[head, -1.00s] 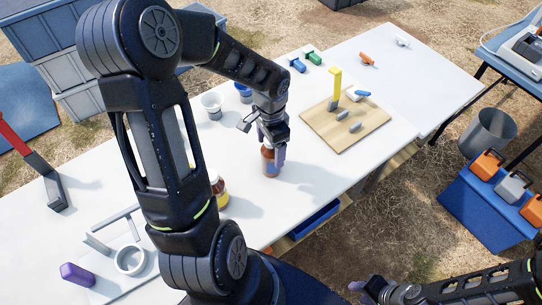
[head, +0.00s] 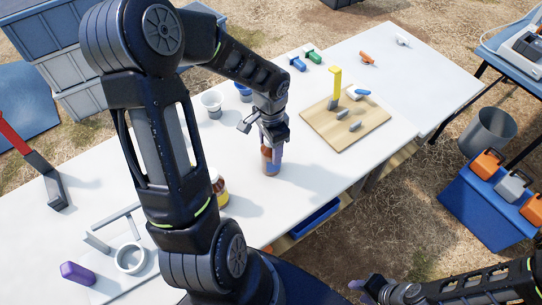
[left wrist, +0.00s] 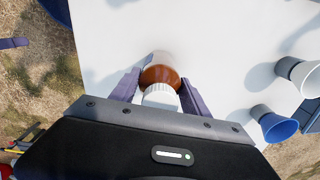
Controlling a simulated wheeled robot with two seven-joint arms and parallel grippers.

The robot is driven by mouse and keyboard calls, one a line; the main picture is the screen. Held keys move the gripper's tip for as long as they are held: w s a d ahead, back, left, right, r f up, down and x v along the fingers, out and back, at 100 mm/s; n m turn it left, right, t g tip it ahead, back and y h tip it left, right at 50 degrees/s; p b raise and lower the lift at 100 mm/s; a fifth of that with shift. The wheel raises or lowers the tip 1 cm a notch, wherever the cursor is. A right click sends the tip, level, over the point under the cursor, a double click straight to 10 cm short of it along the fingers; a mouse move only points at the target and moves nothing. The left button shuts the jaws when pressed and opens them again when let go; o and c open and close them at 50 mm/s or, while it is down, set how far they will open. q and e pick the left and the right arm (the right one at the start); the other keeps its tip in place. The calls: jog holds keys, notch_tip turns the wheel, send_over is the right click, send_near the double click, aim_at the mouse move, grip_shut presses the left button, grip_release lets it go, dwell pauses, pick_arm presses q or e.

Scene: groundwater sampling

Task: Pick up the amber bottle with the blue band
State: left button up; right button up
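The amber bottle (head: 268,168) stands upright on the white table near its front edge, below my left gripper (head: 272,150). In the left wrist view the amber bottle (left wrist: 160,76) has a white cap toward the camera. The purple fingers of my left gripper (left wrist: 160,85) lie along both its sides and appear to touch it. Its band is mostly covered by the fingers and hard to make out. My right gripper (head: 366,286) is low at the bottom right, away from the table; its finger gap is unclear.
A white cup (head: 211,104) and a blue cup (head: 243,92) stand behind the bottle. A jar with a yellow label (head: 219,188) is to the left, partly behind my arm. A wooden board (head: 368,132) with tools lies to the right.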

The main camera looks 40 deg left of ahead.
pick_arm(q)
grip_shut()
dwell(0.3)
jog(key=shift+r, duration=0.1)
notch_tip(320, 180, up, 10)
jog(key=shift+f+b, duration=0.1)
jog(key=shift+b, duration=0.25)
dwell(0.3)
dwell(0.4)
